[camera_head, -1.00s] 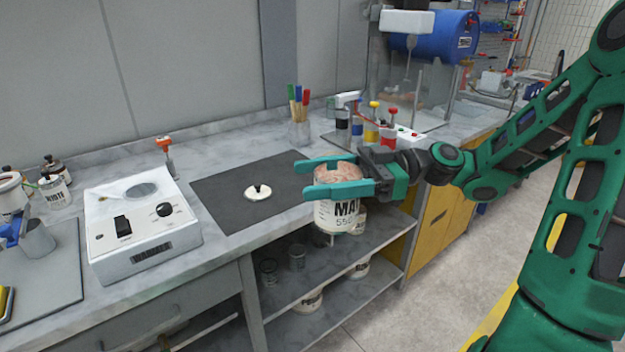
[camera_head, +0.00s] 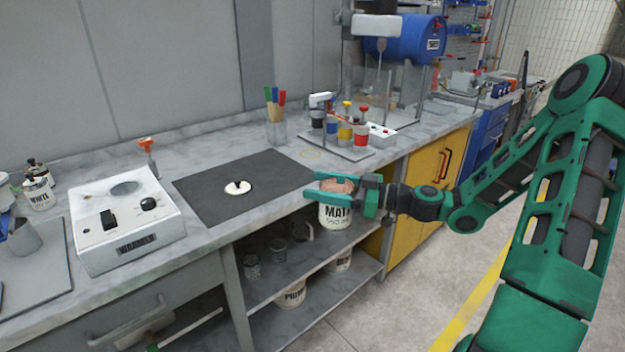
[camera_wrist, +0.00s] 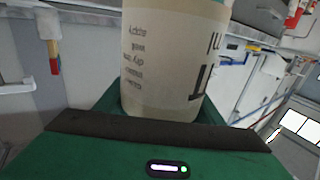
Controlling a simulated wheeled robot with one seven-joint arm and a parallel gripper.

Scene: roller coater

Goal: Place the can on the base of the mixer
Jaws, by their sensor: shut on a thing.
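The can (camera_head: 336,215) is cream with dark lettering and an open top with brownish content showing. My gripper (camera_head: 320,186) is shut on it, one green finger on each side. The can is upright in front of the bench's front edge, above the open shelf. In the wrist view the can (camera_wrist: 172,60) fills the middle, between the fingers. The mixer (camera_head: 377,26) stands at the back right of the bench, with a paddle hanging down between clear panels. Its base (camera_head: 403,117) is partly hidden by the bottles and panels.
A rack of coloured bottles (camera_head: 345,135) stands between the can and the mixer. A brush holder (camera_head: 276,131) stands behind. Open floor lies to the right.

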